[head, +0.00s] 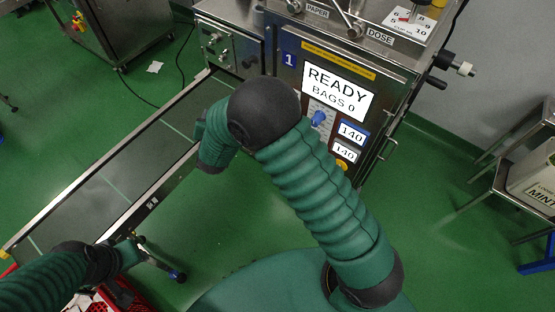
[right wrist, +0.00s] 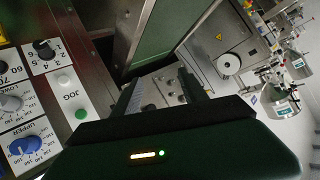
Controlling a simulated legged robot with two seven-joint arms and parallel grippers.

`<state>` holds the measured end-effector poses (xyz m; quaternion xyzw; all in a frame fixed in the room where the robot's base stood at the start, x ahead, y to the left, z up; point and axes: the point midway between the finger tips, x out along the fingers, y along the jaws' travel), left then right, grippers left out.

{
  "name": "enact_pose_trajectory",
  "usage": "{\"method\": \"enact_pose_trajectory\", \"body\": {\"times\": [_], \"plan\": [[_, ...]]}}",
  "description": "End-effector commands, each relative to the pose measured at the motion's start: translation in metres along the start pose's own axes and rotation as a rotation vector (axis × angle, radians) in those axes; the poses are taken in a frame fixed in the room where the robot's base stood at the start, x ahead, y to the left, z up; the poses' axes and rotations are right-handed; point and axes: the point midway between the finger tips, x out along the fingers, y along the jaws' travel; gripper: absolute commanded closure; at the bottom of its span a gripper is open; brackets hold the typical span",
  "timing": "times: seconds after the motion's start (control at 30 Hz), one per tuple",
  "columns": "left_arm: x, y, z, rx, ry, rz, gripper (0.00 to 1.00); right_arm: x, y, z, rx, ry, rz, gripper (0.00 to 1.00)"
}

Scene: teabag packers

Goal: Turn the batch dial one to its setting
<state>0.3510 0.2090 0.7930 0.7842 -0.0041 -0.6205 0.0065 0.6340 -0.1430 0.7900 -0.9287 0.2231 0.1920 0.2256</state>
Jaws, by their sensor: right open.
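No dial with a readable "batch" label shows. In the head view, machine 1 (head: 290,60) carries a blue knob (head: 318,117) beside its READY BAGS 0 display (head: 338,90). In the right wrist view a blue knob (right wrist: 25,146) marked UPPER, a grey knob (right wrist: 12,103) and a black knob (right wrist: 43,50) sit on plates at the left. My right gripper (right wrist: 161,82) is open and empty, with the knobs left of its fingers; in the head view my forearm hides it. My left gripper (head: 128,262) is at lower left by the conveyor, its jaws unclear.
The conveyor (head: 150,152) runs from lower left up to the machine. A red crate (head: 140,301) is beneath my left arm. A JOG plate (right wrist: 70,88) with a green button lies beside the knobs. A metal stand (head: 500,165) with a MINT box is at right.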

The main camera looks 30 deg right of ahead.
Motion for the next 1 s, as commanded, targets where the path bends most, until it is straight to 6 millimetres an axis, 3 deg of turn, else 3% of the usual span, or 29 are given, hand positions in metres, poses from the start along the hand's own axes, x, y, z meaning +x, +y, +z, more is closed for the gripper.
{"method": "enact_pose_trajectory", "body": {"times": [0.03,0.17,0.3,0.4,0.53,0.63,1.0], "plan": [[0.057,0.0,0.014,0.001,-0.001,0.0,0.64,0.037,0.029,0.055,0.035,0.074,0.055,0.49],[0.123,0.001,0.029,0.002,-0.001,0.001,0.64,0.07,0.088,0.122,0.106,0.316,0.245,0.49],[0.175,0.001,0.042,0.002,-0.001,0.001,0.64,0.066,0.146,0.186,0.103,0.541,0.452,0.49],[0.191,0.001,0.045,0.002,0.0,0.001,0.64,0.052,0.17,0.21,0.081,0.639,0.551,0.49],[0.193,0.0,0.045,0.001,0.0,0.0,0.64,0.042,0.18,0.214,0.067,0.689,0.601,0.49],[0.194,0.0,0.046,0.001,0.001,0.0,0.64,0.047,0.186,0.206,0.068,0.691,0.605,0.49],[0.223,0.001,0.053,0.002,0.0,0.0,0.64,0.106,0.237,0.155,0.069,0.689,0.604,0.49]]}}
